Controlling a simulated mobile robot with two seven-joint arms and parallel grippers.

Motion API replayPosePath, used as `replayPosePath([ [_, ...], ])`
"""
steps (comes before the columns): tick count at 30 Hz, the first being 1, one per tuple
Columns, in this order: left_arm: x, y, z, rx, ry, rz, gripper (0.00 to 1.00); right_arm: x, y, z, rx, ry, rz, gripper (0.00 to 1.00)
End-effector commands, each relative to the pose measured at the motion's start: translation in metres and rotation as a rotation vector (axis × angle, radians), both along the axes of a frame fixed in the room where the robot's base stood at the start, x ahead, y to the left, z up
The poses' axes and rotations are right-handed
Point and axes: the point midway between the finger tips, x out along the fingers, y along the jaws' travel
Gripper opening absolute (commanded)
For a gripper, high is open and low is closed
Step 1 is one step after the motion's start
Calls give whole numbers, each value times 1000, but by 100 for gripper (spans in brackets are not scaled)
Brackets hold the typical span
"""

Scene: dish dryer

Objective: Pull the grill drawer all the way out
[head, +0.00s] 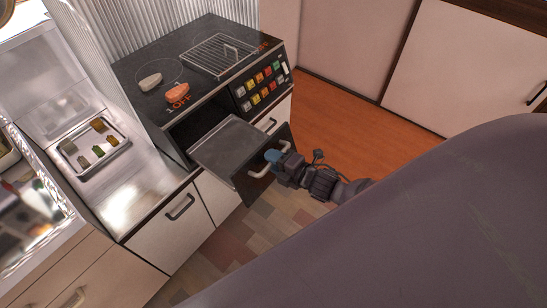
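The grill drawer (228,142) sticks out from under the cooktop, its flat grey tray well clear of the dark opening (196,122). Its dark front panel (246,186) faces the lower right and carries a pale bent handle (259,173). My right gripper (273,156) comes in from the right with its blue fingertips at the upper part of this handle. The fingers appear closed around it, though they hide part of the bar. The back end of the tray is hidden inside the opening. My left gripper is out of view.
The black cooktop (150,63) bears a wire rack (220,54) and two small oval objects. A panel of coloured buttons (262,84) is beside the opening. Cabinet doors (172,232) lie below. Open floor (335,110) lies right.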

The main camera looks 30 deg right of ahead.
Motion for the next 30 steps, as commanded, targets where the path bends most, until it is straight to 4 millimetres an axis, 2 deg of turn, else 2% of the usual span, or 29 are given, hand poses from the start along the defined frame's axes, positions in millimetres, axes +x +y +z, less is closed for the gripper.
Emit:
replayPosePath([
  [10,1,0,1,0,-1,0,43,-1,0,0,0,0,0,39],
  [14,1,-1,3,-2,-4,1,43,-9,-4,2,0,0,-1,39],
  [30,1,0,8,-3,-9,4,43,-87,-32,19,-1,1,-1,39],
])
